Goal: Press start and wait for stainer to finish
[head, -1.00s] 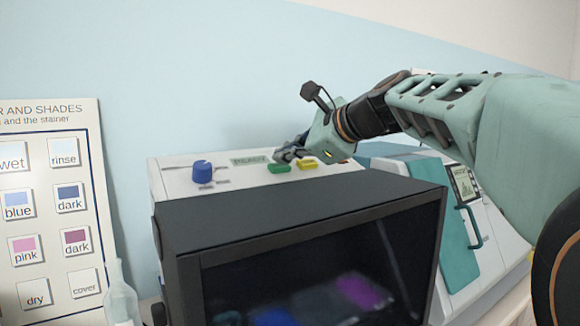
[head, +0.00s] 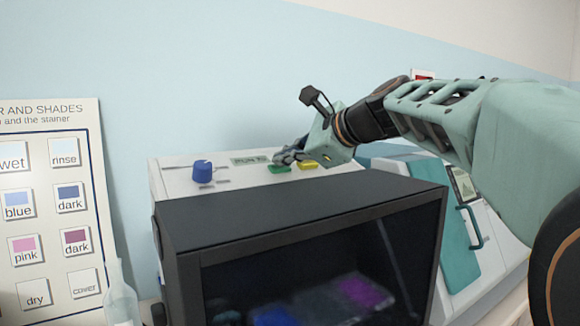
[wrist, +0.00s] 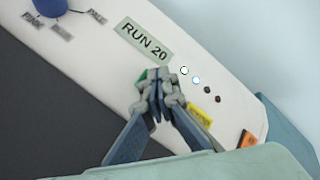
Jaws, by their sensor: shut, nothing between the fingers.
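The stainer's white top panel (head: 175,185) carries a display (head: 250,160), which reads "RUN 20" in the wrist view (wrist: 143,41). A green button (head: 279,169) sits to the right below the display, with a yellow button (head: 307,165) beside it. My gripper (head: 284,158) is shut and empty, with its fingertips at the green button. In the wrist view the shut fingers (wrist: 157,95) cover most of that button; contact is hard to tell. A blue knob (head: 202,172) stands at the panel's left. The stainer's dark front window (head: 300,285) shows blurred blue and purple shapes inside.
A row of small indicator dots (wrist: 196,80) lies beside the fingers. A teal and white machine (head: 462,225) with a handle stands at right. A shade chart (head: 50,210) and a clear bottle (head: 121,300) are at left.

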